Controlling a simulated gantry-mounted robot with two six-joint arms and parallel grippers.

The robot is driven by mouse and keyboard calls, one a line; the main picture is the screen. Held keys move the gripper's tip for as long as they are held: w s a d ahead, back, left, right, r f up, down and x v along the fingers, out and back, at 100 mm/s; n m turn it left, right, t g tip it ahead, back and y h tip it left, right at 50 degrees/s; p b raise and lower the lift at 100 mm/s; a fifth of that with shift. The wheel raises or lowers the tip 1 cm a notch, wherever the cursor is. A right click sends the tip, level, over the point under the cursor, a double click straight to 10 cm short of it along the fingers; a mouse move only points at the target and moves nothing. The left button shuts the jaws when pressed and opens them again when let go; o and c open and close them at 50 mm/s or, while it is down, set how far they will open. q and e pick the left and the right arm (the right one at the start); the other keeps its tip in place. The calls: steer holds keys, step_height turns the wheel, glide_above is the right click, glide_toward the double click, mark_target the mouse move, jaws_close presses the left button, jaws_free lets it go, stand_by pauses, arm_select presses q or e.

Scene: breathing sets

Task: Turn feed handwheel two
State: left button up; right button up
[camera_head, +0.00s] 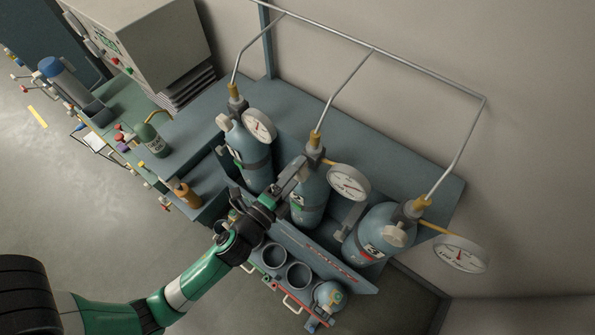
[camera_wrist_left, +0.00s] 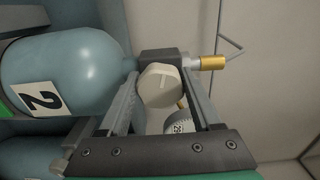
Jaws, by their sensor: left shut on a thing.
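Cylinder two (camera_head: 309,199) is the middle of three blue-grey gas cylinders in the head view. In the left wrist view the cylinder (camera_wrist_left: 65,75) lies sideways and carries a label "2". Its feed handwheel (camera_wrist_left: 160,85), a pale round knob with a line on its face, sits on the dark valve block. My left gripper (camera_head: 297,172) reaches the valve of cylinder two. In the wrist view, the gripper (camera_wrist_left: 157,95) has one finger on each side of the handwheel and is shut on it. The gripper hides the handwheel in the head view. My right gripper is not in view.
Cylinder one (camera_head: 249,158) and cylinder three (camera_head: 375,236) stand on either side, each with a dial gauge. Cylinder two's gauge (camera_head: 348,182) is close right of the gripper. Pipes (camera_head: 341,90) run above the cylinders. A rack with round holders (camera_head: 299,275) stands in front.

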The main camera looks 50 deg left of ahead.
arm_select(q)
steer(key=shift+n, duration=0.5)
steer(key=o, duration=1.4)
steer(key=shift+c, duration=0.2)
steer(key=b+v, duration=0.6)
steer(key=v, duration=0.5)
steer(key=shift+s, duration=0.35)
steer(key=shift+d, duration=0.15)
